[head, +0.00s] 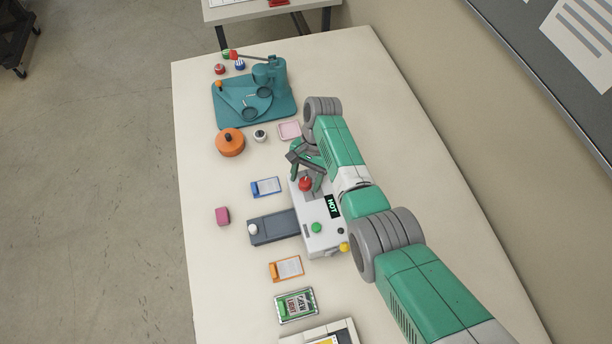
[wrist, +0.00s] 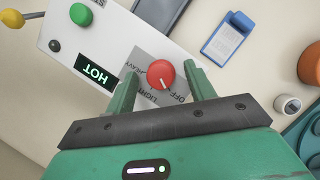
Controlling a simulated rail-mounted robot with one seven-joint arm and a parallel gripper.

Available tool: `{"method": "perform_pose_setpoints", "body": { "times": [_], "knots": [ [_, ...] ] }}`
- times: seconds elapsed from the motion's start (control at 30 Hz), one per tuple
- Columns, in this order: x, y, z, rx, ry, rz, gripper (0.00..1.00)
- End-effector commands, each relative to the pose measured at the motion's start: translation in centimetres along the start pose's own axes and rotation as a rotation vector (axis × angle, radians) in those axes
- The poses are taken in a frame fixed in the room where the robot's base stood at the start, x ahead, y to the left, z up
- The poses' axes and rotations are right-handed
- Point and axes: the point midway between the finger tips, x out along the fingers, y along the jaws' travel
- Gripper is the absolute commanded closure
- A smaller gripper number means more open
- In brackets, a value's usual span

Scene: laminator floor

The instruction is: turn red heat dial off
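The red heat dial (head: 305,184) sits on the white laminator (head: 318,236). In the wrist view the dial (wrist: 161,74) shows a short white pointer line toward the bottom of the picture. Grey plate lettering around it reads OFF, LIGHT and HEAVY, partly covered by the dial and the fingers. A display (wrist: 95,72) reads HOT. My gripper (head: 307,170) is just above the dial in the head view. In the wrist view its green fingers (wrist: 161,78) are open, one on each side of the dial, with visible gaps. Contact is not visible.
A green button (wrist: 81,15) and a yellow knob (wrist: 12,18) are on the laminator. A blue-framed card holder (head: 266,187), an orange round container (head: 230,142) and a teal press (head: 254,97) stand nearby. The table's left edge is mostly clear.

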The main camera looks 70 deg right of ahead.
Motion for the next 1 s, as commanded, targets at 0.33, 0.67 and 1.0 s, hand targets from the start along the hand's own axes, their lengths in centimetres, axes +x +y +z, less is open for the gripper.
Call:
{"method": "perform_pose_setpoints", "body": {
  "times": [0.33,0.67,1.0],
  "knots": [
    [-3.7,-0.1,0.0,0.000,0.002,-0.003,0.46],
    [-7.8,0.0,0.0,0.000,0.000,0.000,0.46],
    [-7.8,0.0,0.0,0.000,0.000,0.000,0.46]
  ]
}}
